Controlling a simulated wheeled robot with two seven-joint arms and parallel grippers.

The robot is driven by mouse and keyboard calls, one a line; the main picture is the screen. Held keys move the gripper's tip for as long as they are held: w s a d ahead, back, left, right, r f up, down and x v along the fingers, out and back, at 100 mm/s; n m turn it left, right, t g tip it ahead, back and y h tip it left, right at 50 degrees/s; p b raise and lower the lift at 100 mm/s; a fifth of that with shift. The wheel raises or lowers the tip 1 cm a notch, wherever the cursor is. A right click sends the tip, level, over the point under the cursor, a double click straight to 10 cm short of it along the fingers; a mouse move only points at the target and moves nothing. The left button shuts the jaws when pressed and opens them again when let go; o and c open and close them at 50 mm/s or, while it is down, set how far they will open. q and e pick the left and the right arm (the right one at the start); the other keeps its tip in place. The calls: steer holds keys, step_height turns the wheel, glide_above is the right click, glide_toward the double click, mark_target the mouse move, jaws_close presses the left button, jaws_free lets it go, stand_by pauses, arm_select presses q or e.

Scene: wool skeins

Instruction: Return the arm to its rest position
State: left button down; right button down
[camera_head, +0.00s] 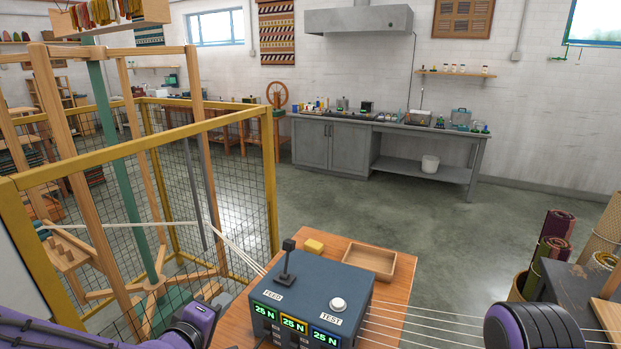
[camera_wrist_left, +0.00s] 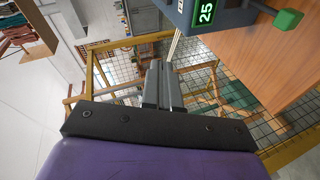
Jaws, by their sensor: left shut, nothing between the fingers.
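My left arm comes in from the lower left in the head view, and its wrist end (camera_head: 200,315) is left of the small wooden table (camera_head: 400,290). In the left wrist view the two grey fingers of my left gripper (camera_wrist_left: 163,85) lie together, shut, with nothing held. They are in the air, apart from the blue-grey control box (camera_head: 310,288), which stands on the table and shows at the top of the wrist view (camera_wrist_left: 230,18). A purple and black part of my right arm (camera_head: 530,326) shows at the lower right; its gripper is out of view.
A yellow-framed mesh fence (camera_head: 272,195) with a wooden frame inside stands left of the table. The box has a black lever (camera_head: 288,262) and a white button (camera_head: 338,304). A shallow wooden tray (camera_head: 370,261) and yellow block (camera_head: 314,246) sit behind it. Pale strands run both sides.

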arm_select(q)
steer(key=s+a+f+m+g+y, duration=0.1)
steer(key=s+a+f+g+y, duration=0.15)
steer(key=f, duration=0.55)
steer(key=s+a+f+m+g+y, duration=0.15)
steer(key=s+f, duration=0.25)
steer(key=f, duration=0.4)
steer(key=s+a+f+m+g+y+b, duration=0.1)
steer(key=s+a+f+g, duration=0.1)
steer(key=s+f, duration=0.6)
steer(key=s+a+f+m+g+y+b, duration=0.1)
steer(key=s+a+f+m+g, duration=0.1)
steer(key=s+f+g, duration=0.3)
steer(key=s+a+f, duration=0.1)
steer(key=s+f, duration=0.3)
steer(key=s, duration=0.6)
steer(key=shift+s+f, duration=0.15)
steer(key=shift+s, duration=0.1)
steer(key=shift+a+m, duration=0.1)
steer(key=shift+m, duration=0.15)
